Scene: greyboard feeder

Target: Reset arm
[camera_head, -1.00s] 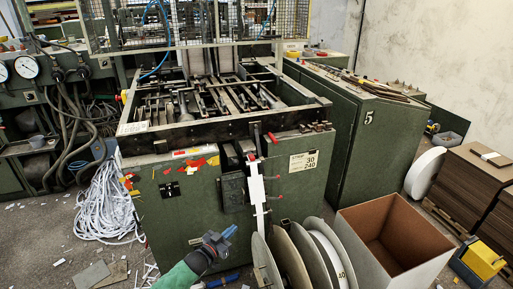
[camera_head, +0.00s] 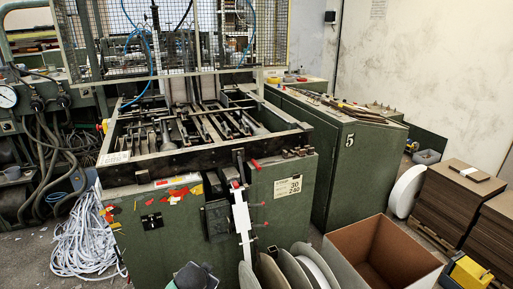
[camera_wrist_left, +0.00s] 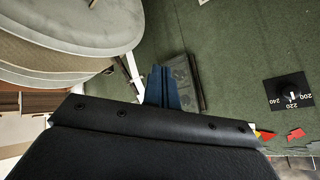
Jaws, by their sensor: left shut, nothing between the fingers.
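My left gripper (camera_wrist_left: 163,88) shows its blue fingers closed together, with nothing between them, in the wrist view. They are in front of the green machine's front panel (camera_wrist_left: 230,60), near a dark box (camera_wrist_left: 186,80) on that panel. In the head view only a dark part of my left wrist shows at the bottom edge, below the green machine (camera_head: 160,240); the fingertips cannot be made out there. My right gripper is in neither view.
Large grey reels (camera_head: 285,270) stand at the machine's front right, beside an open cardboard box (camera_head: 345,245). Green cabinet number 5 (camera_head: 335,180) stands behind. White strip scraps (camera_head: 85,240) lie at left. Brown board stacks (camera_head: 445,205) stand at right.

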